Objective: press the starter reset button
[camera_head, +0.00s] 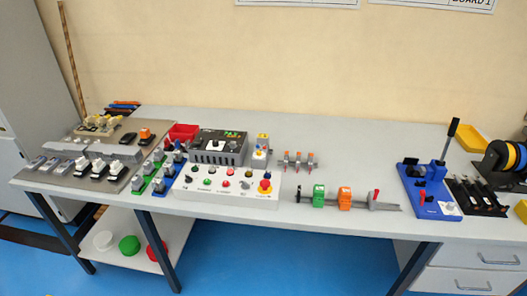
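The starter's reset button cannot be picked out for certain at this size. A small upright white unit (261,152) with coloured buttons on its face stands at the middle of the bench. Left of it is a dark grey device (218,147) with a white front part and small green and orange spots. In front of both lies a white control panel (226,185) with a row of small knobs and buttons. A red mushroom button on a yellow base (265,184) is at its right end. My gripper is not in view.
A grey bench (340,160) carries everything. A rail with green and orange blocks (345,200) lies right of the panel. A blue bender with an upright lever (432,185) stands further right. A red bin (183,132) and boards of switches (95,158) are left.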

